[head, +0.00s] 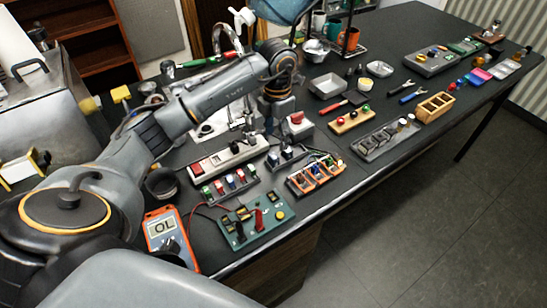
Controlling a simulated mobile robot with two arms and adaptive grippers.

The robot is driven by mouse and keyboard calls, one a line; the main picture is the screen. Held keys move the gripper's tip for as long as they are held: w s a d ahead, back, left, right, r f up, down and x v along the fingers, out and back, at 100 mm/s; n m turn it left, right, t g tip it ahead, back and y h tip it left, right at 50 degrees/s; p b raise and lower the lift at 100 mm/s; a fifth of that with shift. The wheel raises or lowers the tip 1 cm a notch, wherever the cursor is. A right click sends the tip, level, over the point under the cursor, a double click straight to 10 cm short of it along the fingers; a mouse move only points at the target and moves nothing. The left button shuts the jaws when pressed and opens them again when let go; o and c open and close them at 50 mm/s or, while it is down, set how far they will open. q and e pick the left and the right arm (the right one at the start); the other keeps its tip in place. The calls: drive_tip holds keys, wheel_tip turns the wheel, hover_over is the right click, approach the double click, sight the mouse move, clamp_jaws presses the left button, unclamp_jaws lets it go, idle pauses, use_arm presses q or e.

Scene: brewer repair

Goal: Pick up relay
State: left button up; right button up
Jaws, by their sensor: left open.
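My left arm reaches in from the left over the black workbench (330,215). My left gripper (270,128) points down above the bench's middle, behind the small parts, and is open. Its fingertips are small and partly lost against the dark bench. I cannot tell for sure which part is the relay. My right gripper is not in view.
A white power strip (228,156) lies left of the gripper, and a red-buttoned box (297,126) stands to its right. An orange multimeter (167,238) and a green circuit board (255,218) lie near the front edge. Metal trays (328,86) and tools crowd the right side.

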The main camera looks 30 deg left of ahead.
sight(273, 160)
use_arm(q)
drive_tip(key=shift+f, duration=0.9)
wheel_tip(273, 160, down, 5)
drive_tip(key=p, duration=0.3)
drive_tip(key=shift+a+r, duration=0.1)
drive_tip(key=shift+r, duration=0.05)
drive_tip(key=shift+f, duration=0.35)
drive_tip(key=c, duration=1.1)
